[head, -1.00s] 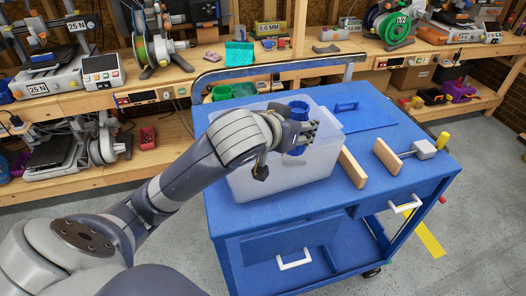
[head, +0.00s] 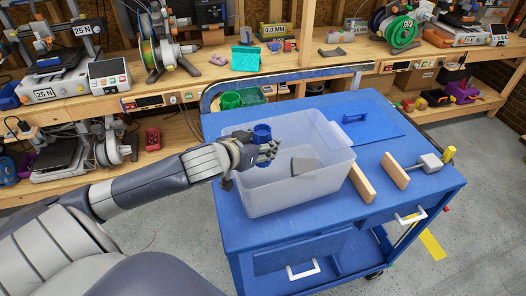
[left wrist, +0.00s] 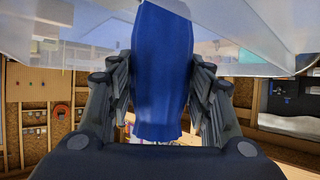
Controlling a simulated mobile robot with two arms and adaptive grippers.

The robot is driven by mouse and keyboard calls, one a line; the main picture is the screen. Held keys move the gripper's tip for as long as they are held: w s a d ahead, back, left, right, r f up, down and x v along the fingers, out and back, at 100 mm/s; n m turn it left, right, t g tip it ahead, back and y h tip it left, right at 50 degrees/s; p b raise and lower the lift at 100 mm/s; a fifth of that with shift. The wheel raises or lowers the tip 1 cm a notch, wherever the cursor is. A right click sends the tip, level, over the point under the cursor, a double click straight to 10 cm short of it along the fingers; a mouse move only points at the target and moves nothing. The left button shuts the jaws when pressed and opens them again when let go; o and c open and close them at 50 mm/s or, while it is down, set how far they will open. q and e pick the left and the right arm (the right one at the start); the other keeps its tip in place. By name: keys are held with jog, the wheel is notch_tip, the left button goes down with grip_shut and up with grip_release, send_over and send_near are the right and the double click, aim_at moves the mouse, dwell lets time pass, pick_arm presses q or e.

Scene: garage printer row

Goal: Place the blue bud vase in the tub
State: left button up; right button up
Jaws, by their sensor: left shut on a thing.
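The blue bud vase (head: 262,131) is held by my left gripper (head: 260,150) at the left end of the translucent tub (head: 295,192). I cannot tell whether the vase's lower end is inside the rim. My right gripper is not in view.
The tub stands on a blue cart (head: 340,218). A grey piece (head: 305,165) lies in the tub. Wooden blocks (head: 362,183) and a mallet-like tool (head: 430,162) lie to its right. Green containers (head: 230,100) are behind. A workbench with printers runs along the back.

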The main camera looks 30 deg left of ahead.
aim_at(262, 153)
pick_arm(q)
notch_tip(262, 153, down, 2)
jog(key=shift+d+f, duration=0.15)
jog(key=shift+f, duration=0.25)
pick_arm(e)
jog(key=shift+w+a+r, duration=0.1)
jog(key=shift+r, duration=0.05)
pick_arm(q)
jog(key=shift+f, duration=0.1)
jog(key=shift+f, duration=0.2)
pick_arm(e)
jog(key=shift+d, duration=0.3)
pick_arm(q)
jog(key=shift+f, duration=0.35)
jog(key=o, duration=0.7)
jog(key=shift+s, duration=0.1)
jog(key=shift+o, duration=0.5)
jog(key=shift+f, duration=0.1)
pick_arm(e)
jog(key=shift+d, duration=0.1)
